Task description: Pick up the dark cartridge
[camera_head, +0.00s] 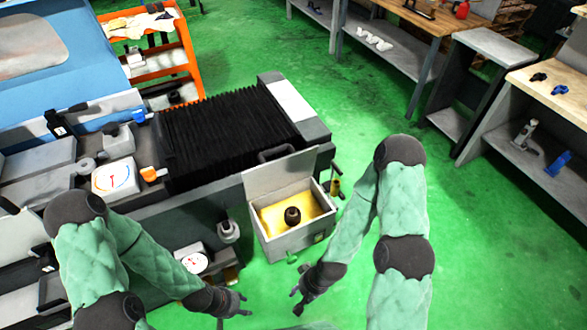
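The dark cartridge (292,216) stands upright in an open grey metal box (283,243) with a yellow lining, below the middle of the view. The box lid is raised at the back. My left gripper (243,305) is in front of the box, low and to its left. It looks open and empty. My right gripper (295,301) is in front of the box, slightly right of my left gripper. It also looks open and empty. Both grippers are apart from the cartridge and the box.
The grinder (225,140) with black bellows lies behind and left of the box. An orange rack (160,64) stands behind. Workbenches (500,50) line the right. Green floor is clear between.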

